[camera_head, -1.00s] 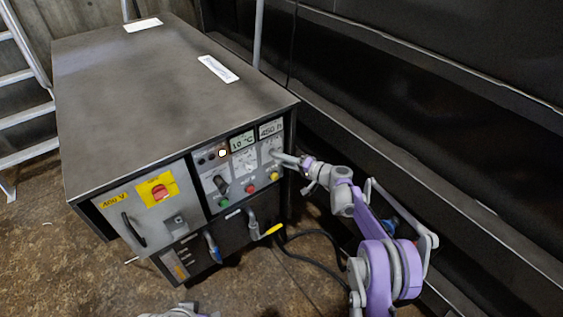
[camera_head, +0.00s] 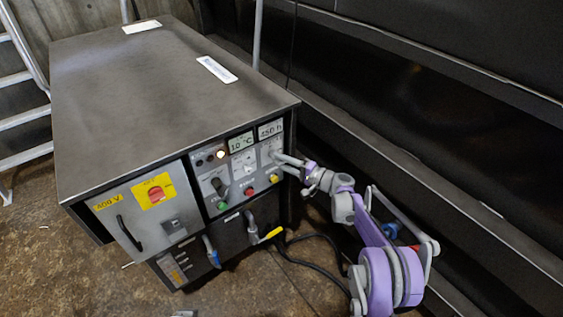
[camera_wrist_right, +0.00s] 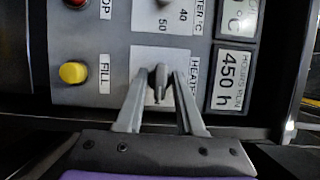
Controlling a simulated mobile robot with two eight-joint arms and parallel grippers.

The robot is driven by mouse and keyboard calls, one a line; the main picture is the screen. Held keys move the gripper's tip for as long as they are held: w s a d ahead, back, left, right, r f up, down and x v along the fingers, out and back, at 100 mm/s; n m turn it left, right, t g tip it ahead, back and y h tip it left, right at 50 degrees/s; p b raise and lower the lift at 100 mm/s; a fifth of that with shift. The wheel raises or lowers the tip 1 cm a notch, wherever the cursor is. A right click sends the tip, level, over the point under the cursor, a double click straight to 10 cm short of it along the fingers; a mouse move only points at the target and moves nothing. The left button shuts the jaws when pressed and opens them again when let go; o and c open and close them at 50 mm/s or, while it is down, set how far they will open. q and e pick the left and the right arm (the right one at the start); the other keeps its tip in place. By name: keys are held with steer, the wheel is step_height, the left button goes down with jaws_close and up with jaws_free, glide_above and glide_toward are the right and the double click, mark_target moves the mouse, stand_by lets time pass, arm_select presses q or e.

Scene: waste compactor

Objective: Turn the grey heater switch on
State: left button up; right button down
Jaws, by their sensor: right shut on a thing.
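The grey heater switch (camera_wrist_right: 159,82) is a small lever on the control panel beside the "HEATER" label, seen in the right wrist view. My right gripper (camera_wrist_right: 158,76) has its two fingers on either side of the lever and is shut on it. In the head view my right gripper (camera_head: 279,158) reaches the upper right of the panel (camera_head: 238,193) from the right, and its fingers hide the switch there. My left gripper is not recognisable in view.
A yellow "FILL" button (camera_wrist_right: 74,72) sits beside the gripper. A lit lamp (camera_head: 221,155), a temperature display (camera_head: 241,143) and an hours display (camera_head: 270,130) are on the panel. A yellow-handled valve (camera_head: 271,233) is below. A dark wall (camera_head: 430,110) runs close on the right.

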steer(key=c, duration=0.9)
jaws_free()
steer(key=shift+o, duration=0.2)
steer(key=p+v, duration=0.1)
steer(key=v, duration=1)
steer(key=shift+p, duration=0.35)
steer(key=shift+s+a, duration=0.1)
